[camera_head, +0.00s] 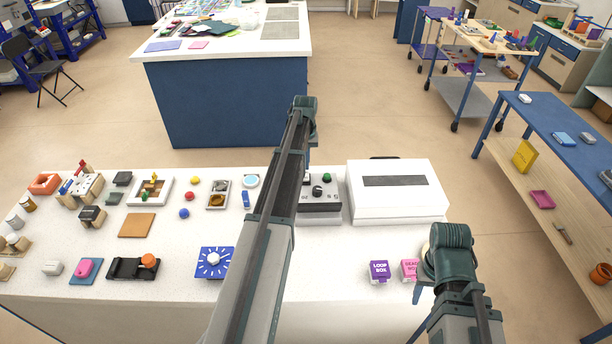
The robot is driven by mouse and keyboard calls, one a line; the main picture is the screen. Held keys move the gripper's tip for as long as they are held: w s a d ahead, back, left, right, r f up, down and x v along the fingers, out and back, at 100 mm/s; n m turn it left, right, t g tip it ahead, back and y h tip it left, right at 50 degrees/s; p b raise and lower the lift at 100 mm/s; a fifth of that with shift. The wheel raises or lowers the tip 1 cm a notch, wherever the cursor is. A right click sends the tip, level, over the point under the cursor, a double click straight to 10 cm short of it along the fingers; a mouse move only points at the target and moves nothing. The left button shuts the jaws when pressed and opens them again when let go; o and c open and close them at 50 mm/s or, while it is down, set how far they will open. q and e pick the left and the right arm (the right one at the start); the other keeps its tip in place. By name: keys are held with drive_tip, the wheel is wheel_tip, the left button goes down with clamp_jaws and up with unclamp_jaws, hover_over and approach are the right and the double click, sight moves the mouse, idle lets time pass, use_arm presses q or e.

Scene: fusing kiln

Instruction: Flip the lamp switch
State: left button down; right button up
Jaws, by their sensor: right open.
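No part is clearly readable as the lamp switch. A small grey control box (320,205) stands left of the white kiln (395,207). It bears a green round part (327,177), a black knob and small marks too fine to read. My left arm crosses the middle of the view and covers the control box's left side; its gripper is hidden. My right gripper (418,291) is low at the right, over the worktop's front right part. It is open, mostly hidden behind its own wrist, beside the pink box (409,270).
The white worktop (330,265) holds a purple box (379,271), a blue dial (215,262), an orange-knobbed black device (133,268), coloured balls and small trays at the left. A blue bench (565,130) stands at the right. The worktop in front of the kiln is mostly clear.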

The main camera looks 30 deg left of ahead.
sight(306, 172)
use_arm(q)
drive_tip(key=shift+f+b, duration=0.85)
idle(0.6)
wheel_tip(306, 172, up, 7)
drive_tip(key=p, duration=0.7)
idle(0.4)
drive_tip(key=s+d+f+m+b, duration=0.25)
drive_tip(key=s+d, duration=0.25)
drive_tip(key=d, duration=0.7)
drive_tip(key=s+d+f+m+b, duration=0.1)
drive_tip(key=s+d+m, duration=0.2)
drive_tip(key=s+d, duration=0.55)
drive_tip(key=s+d+f+m+b, duration=0.1)
drive_tip(key=s+d+m, duration=0.1)
drive_tip(key=s+d, duration=0.5)
drive_tip(key=s+d+f+m+y+b, duration=0.1)
drive_tip(key=s+d+f+m+b, duration=0.1)
drive_tip(key=s+d, duration=0.5)
drive_tip(key=d, duration=0.2)
drive_tip(key=shift+d+m, duration=0.3)
drive_tip(key=shift+m, duration=0.05)
